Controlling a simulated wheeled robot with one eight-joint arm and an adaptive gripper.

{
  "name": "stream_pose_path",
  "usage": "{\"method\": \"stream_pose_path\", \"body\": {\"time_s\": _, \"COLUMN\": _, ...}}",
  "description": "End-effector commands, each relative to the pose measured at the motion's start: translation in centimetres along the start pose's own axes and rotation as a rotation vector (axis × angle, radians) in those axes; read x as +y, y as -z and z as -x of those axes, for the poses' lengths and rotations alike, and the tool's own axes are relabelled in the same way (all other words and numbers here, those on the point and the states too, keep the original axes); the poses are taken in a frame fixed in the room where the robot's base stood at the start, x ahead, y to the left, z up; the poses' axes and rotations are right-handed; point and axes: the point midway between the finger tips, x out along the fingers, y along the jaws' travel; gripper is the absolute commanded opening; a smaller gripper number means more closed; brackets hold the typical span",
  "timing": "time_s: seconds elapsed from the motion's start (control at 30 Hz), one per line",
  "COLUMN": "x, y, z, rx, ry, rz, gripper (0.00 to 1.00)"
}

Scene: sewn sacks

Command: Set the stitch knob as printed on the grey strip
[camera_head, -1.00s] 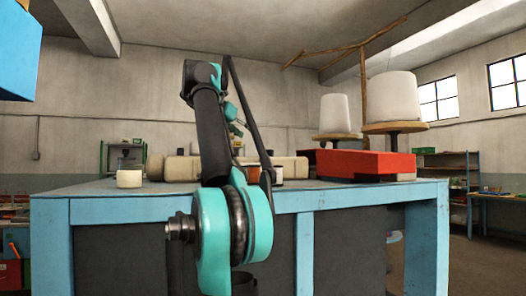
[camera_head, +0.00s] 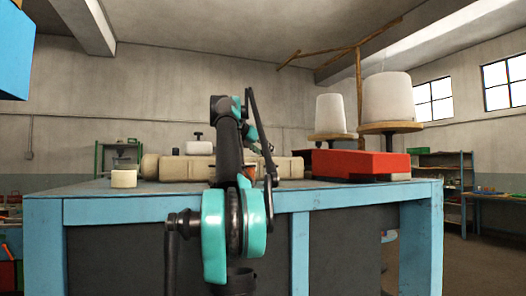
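A long cream machine body (camera_head: 282,167) lies across the blue-edged table (camera_head: 130,210). A white block (camera_head: 199,148) with a small black knob-like part (camera_head: 198,136) shows above it, left of my arm. I cannot tell whether this is the stitch knob. I cannot make out a grey strip or its print. My dark and teal arm stands in front of the machine and hides part of it. My gripper (camera_head: 262,160) seems to be at the arm's far end near the machine, but it is small and mostly covered, so its fingers are unclear.
A red block (camera_head: 360,164) lies on the table's right side. Two white thread cones (camera_head: 388,98) stand on round wooden discs behind it, by a wooden post (camera_head: 360,75). A blue box (camera_head: 14,55) hangs at upper left.

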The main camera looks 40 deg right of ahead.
Motion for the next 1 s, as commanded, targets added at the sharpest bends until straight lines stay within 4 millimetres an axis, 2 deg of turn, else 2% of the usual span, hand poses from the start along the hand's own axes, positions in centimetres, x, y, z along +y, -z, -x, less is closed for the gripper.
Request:
{"method": "stream_pose_path", "body": {"time_s": 0.23, "x": 0.02, "y": 0.0, "z": -0.04, "rx": 0.0, "ry": 0.0, "rz": 0.0, "gripper": 0.51}}
{"method": "stream_pose_path", "body": {"time_s": 0.63, "x": 0.02, "y": 0.0, "z": -0.01, "rx": 0.0, "ry": -0.001, "rz": 0.0, "gripper": 0.01}}
{"method": "stream_pose_path", "body": {"time_s": 0.77, "x": -0.06, "y": 0.01, "z": -0.03, "rx": 0.002, "ry": -0.012, "rz": 0.005, "gripper": 0.01}}
{"method": "stream_pose_path", "body": {"time_s": 1.0, "x": -0.44, "y": 0.08, "z": -0.12, "rx": 0.006, "ry": -0.149, "rz": 0.061, "gripper": 0.01}}
